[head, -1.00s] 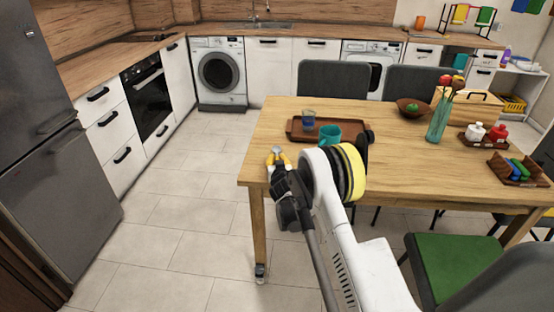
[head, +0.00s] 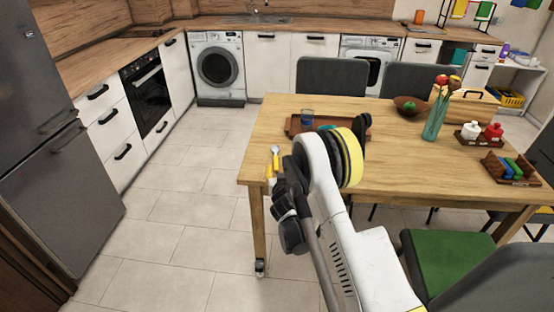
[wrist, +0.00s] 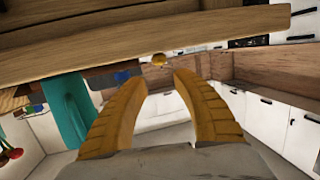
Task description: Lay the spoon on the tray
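The spoon (head: 275,151), with a silver bowl and a yellow-orange handle, is at the table's left edge near the front corner. My gripper (head: 270,172) is just in front of it, beside the table edge. In the wrist view the two yellow fingers (wrist: 159,76) stand apart with nothing between them; a small golden end of the spoon (wrist: 158,59) shows just beyond the tips. My arm hides the tray's middle.
The wooden table (head: 400,165) also holds a brown bowl (head: 408,106), a vase with flowers (head: 435,118), a bottle caddy (head: 480,136) and a small dark tray (head: 510,170). A green-seated chair (head: 448,262) stands at front right. Floor to the left is free.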

